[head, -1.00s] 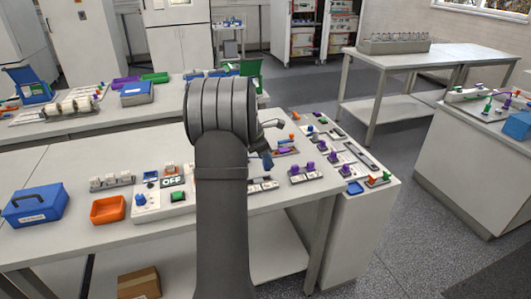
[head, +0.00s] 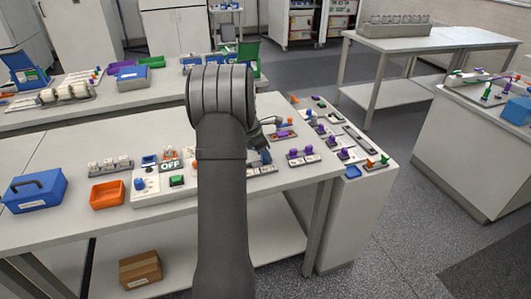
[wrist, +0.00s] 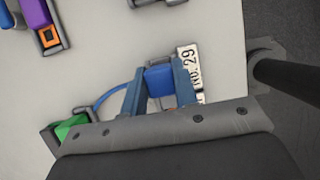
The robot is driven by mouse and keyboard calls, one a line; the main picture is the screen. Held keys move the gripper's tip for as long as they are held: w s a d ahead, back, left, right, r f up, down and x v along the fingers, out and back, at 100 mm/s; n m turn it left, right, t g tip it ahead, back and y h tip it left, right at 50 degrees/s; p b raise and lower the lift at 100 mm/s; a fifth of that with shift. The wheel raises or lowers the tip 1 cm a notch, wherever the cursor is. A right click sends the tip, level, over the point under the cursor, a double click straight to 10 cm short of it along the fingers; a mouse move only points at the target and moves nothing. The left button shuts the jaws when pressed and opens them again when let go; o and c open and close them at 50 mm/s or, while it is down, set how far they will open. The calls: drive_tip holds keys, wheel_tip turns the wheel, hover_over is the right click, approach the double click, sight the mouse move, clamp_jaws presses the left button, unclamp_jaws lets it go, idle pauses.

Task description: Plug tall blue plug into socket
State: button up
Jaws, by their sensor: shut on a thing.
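The blue plug (wrist: 159,79) sits between the blue fingers of my gripper (wrist: 158,90) in the wrist view, and they are shut on it. A blue cable (wrist: 112,96) curves left from beside the gripper toward a green block (wrist: 72,127) on a dark base. A white part labelled "NO. 29" (wrist: 188,58) lies right beside the plug. The plug's lower end is hidden, so I cannot tell whether it touches a socket. In the head view my gripper (head: 265,156) is partly behind my arm, close above a pale socket strip (head: 262,171).
Purple plugs on a strip (head: 302,153) stand right of the gripper, with more strips behind. An orange tray (head: 108,194), a control box marked "OFF" (head: 145,186) and a blue case (head: 34,190) are left. The table's front edge is close.

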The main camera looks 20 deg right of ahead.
drive_tip(key=shift+f, duration=0.2)
drive_tip(key=o, duration=1.1)
drive_tip(key=shift+c, duration=0.2)
drive_tip(key=v, duration=1.7)
drive_tip(key=shift+a+r, duration=0.15)
drive_tip(key=x, duration=1.7)
